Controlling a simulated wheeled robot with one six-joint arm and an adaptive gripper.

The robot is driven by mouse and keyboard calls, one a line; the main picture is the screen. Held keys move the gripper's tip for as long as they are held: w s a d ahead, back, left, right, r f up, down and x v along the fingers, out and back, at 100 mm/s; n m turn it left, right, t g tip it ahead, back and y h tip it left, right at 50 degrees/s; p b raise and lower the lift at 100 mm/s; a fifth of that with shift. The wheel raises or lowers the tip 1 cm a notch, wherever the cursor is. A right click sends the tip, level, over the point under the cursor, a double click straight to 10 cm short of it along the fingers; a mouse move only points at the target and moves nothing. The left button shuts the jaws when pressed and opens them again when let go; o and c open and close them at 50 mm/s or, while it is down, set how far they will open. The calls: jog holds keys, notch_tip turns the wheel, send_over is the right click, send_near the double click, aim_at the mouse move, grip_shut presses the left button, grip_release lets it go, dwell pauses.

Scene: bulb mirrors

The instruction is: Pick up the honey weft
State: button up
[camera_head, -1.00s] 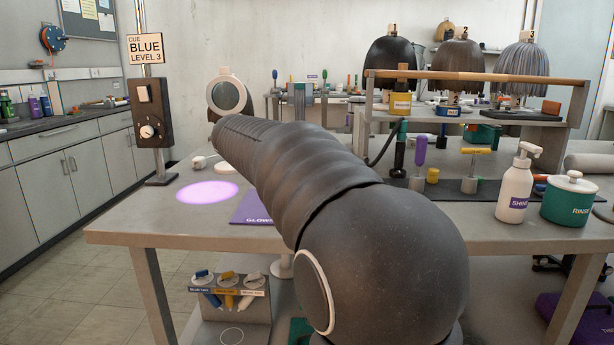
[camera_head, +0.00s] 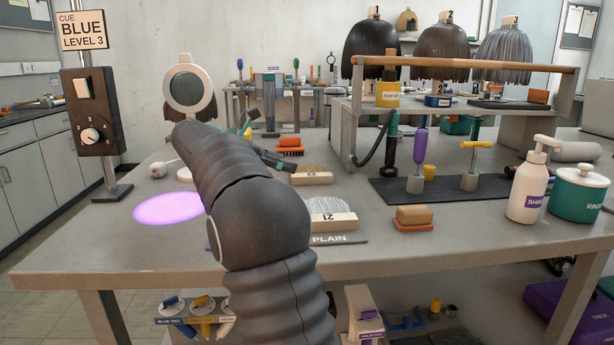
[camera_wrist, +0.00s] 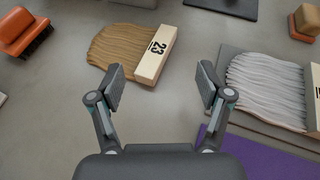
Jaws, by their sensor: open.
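The honey weft (camera_wrist: 112,46) is a golden-brown fan of hair on a cream block marked 23, lying flat on the grey bench. In the wrist view it is at the upper left, just beyond my gripper (camera_wrist: 161,72). My gripper is open and empty, its two fingers spread, with the left fingertip close to the weft's block in the picture. In the head view the weft (camera_head: 312,178) lies mid-bench, right of my arm, which hides much of my gripper.
A silver-white weft (camera_wrist: 268,88) marked 21 lies on a grey mat, right of my gripper. A purple mat (camera_wrist: 250,155) is below it. An orange brush (camera_wrist: 24,32) lies at the upper left. A rack with wigs (camera_head: 455,70) stands at the back right.

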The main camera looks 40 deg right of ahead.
aim_at(320, 174)
jog(key=x, duration=0.5)
jog(key=shift+d+f+b, duration=0.15)
jog(key=shift+d+b, duration=0.05)
jog(key=shift+b, duration=0.1)
jog(key=shift+b+x, duration=0.5)
jog(key=shift+x, duration=2.25)
jog(key=shift+s+a+f, duration=0.1)
jog(key=shift+a, duration=0.05)
jog(key=c, duration=1.5)
